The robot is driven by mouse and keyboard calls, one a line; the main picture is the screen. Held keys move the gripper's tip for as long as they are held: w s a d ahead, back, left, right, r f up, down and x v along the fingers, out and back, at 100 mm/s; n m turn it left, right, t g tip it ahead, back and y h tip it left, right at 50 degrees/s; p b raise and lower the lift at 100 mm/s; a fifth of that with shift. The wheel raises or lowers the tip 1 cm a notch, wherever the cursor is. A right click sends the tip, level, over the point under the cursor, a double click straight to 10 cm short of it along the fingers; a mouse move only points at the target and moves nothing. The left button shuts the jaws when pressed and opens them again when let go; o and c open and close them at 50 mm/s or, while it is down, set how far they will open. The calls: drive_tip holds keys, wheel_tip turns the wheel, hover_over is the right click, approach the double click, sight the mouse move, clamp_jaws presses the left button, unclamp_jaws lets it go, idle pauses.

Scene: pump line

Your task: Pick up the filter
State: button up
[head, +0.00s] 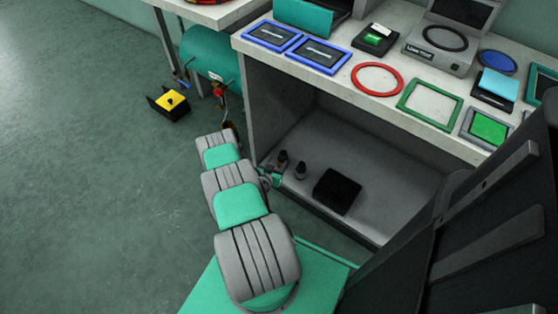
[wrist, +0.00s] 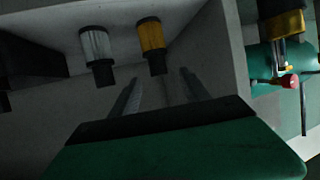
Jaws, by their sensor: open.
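Two small upright cylinders that look like filters stand on the lower shelf. One is amber with black ends (wrist: 151,38) in the wrist view, the other pale grey with black ends (wrist: 95,45), to its left. In the head view they show as small dark shapes (head: 283,160) (head: 300,170), too dark to tell their colours. My gripper (wrist: 160,88) is open, its two fingers apart with nothing between them. In the wrist view the amber cylinder is beyond the fingertips, roughly in line with the gap; the grey one is left of it.
A black box (head: 337,191) sits on the shelf to the right of the cylinders. The worktop (head: 335,75) above holds frames, rings and trays. A teal tank (head: 210,55) with a red valve (head: 218,91) stands left of the shelf's side wall. The floor at left is mostly clear.

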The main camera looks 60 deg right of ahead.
sight(282, 156)
drive_tip(key=x, duration=0.2)
drive_tip(key=b+x, duration=0.1)
drive_tip(key=x, duration=0.1)
drive_tip(key=b+x, duration=0.1)
drive_tip(key=x, duration=0.1)
drive_tip(key=shift+s+f, duration=0.1)
drive_tip(key=shift+s, duration=0.15)
drive_tip(key=shift+w, duration=0.1)
drive_tip(key=shift+c, duration=0.5)
clamp_jaws()
idle(0.4)
